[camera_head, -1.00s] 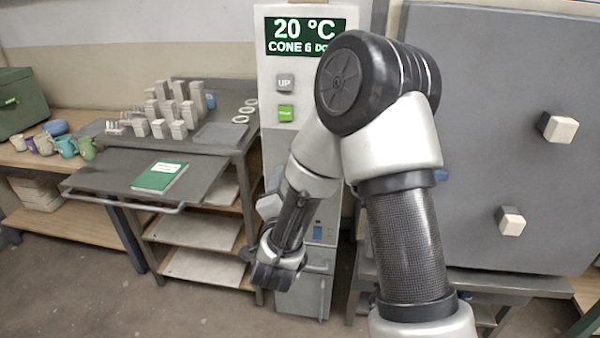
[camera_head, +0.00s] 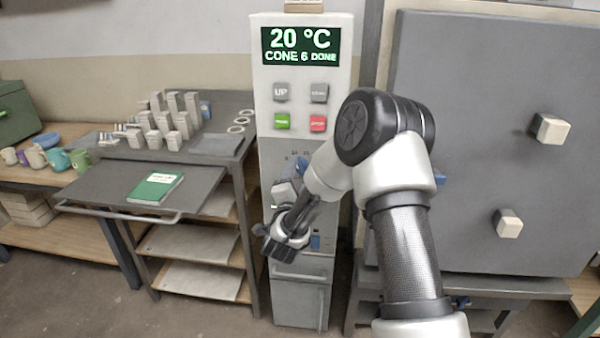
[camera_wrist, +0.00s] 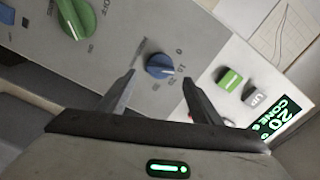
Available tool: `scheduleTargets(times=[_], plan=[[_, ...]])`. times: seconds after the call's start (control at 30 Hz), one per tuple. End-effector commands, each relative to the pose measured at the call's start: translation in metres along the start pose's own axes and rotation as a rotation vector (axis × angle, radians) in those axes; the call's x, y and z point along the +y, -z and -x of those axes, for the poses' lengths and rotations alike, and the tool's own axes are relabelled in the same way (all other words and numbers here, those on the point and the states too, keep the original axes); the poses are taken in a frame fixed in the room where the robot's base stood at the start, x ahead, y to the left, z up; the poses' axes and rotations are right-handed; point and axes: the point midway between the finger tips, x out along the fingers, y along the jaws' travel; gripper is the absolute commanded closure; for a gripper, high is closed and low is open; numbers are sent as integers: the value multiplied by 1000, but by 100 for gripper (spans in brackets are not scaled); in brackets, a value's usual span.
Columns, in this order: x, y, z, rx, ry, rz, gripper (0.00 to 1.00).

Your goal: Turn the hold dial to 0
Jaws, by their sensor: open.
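In the wrist view, a round blue dial (camera_wrist: 160,66) sits on the grey panel, with small markings around it that include a 0. A larger green dial (camera_wrist: 76,18) is further left on the same panel, with a label that looks like OFF beside it. I cannot read which one is named hold. My gripper (camera_wrist: 158,79) is open and empty, its fingers pointing at the panel on either side of the blue dial, which appears beyond the tips, not gripped. In the head view, my forearm and wrist hide much of the panel.
Above the panel are a display (camera_head: 301,46) reading 20 °C, CONE 6 DONE, and several buttons, including a green (camera_head: 282,121) and a red one (camera_head: 318,123). A cart (camera_head: 110,186) with a green book (camera_head: 156,187) stands left, a large grey door (camera_head: 470,130) right.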

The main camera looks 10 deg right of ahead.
Motion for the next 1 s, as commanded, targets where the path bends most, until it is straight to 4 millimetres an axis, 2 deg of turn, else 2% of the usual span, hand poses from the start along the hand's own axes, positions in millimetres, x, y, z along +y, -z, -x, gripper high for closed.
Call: scheduleTargets(times=[0.1, 0.23, 0.63, 0.87, 1.0], plan=[[1, 1, -21, 2, 0, 0, 41], [1, 0, -34, 2, 0, 0, 41], [0, 0, -42, 0, 0, 1, 41], [0, 0, -42, 0, 0, 1, 79], [0, 0, -41, 0, 0, 4, 82]])
